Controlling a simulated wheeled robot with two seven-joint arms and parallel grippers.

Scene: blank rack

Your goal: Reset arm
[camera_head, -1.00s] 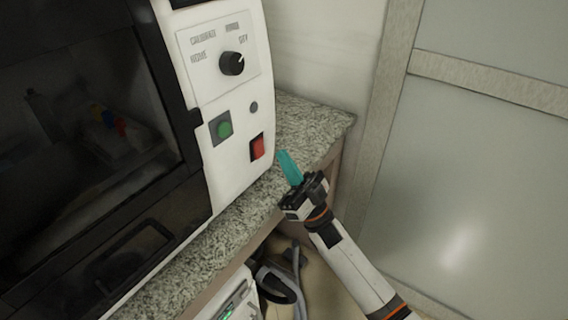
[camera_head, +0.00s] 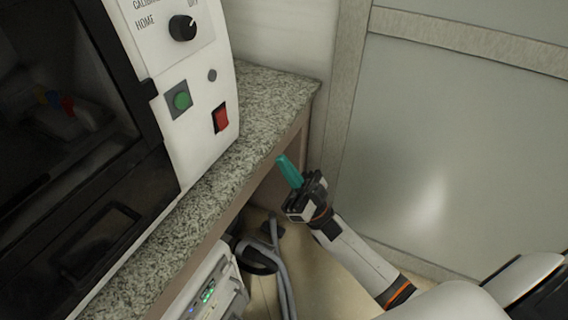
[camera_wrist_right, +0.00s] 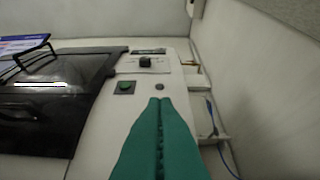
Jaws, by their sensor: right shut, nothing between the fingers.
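My right gripper (camera_head: 289,170) has teal fingers that are shut with nothing between them. In the head view it is in front of the granite counter's edge, to the lower right of the machine's red switch (camera_head: 221,118), apart from it. In the right wrist view the closed teal fingers (camera_wrist_right: 160,135) point toward the machine's white front panel. That panel carries a green button (camera_head: 181,100), which also shows in the wrist view (camera_wrist_right: 125,87), and a black knob (camera_head: 183,28). My left gripper is not in view.
The white machine (camera_head: 205,150) with a dark glass door (camera_head: 50,110) stands on the granite counter (camera_head: 265,95). Below are a device with a green display (camera_head: 208,296) and a grey hose (camera_head: 279,262). A grey panelled wall (camera_head: 440,140) is at right, with open floor before it.

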